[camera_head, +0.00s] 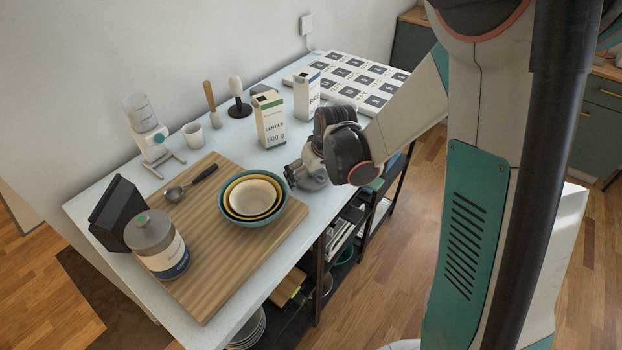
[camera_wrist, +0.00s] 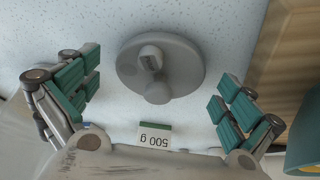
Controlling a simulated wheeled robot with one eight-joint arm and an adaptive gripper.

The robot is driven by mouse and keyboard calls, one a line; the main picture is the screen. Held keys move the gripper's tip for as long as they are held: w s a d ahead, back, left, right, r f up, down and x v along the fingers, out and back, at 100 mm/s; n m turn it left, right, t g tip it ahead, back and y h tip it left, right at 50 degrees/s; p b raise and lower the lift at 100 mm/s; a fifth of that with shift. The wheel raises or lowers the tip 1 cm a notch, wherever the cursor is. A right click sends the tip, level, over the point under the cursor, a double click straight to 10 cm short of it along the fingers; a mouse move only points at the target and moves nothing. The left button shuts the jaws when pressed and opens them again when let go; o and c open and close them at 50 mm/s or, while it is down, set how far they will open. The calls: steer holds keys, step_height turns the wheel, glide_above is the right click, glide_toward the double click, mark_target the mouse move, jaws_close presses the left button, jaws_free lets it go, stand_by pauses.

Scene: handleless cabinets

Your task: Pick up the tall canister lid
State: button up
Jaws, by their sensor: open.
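A grey round lid (camera_wrist: 190,72) with a raised knob lies flat on the pale tabletop in the wrist view. It also shows in the head view (camera_head: 316,183), partly hidden by my gripper. My gripper (camera_wrist: 158,92) is open and empty, with its green-padded fingers spread to either side of the lid and apart from it. In the head view my gripper (camera_head: 306,171) is low over the table's front edge. A jar-like canister (camera_head: 165,258) at the left of the board has a grey top with a green spot.
A white panel of dark squares (camera_head: 350,82) lies at the back right.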

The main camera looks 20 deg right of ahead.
steer(key=shift+c, duration=0.6)
steer(key=c, duration=1)
steer(key=shift+r, duration=0.1)
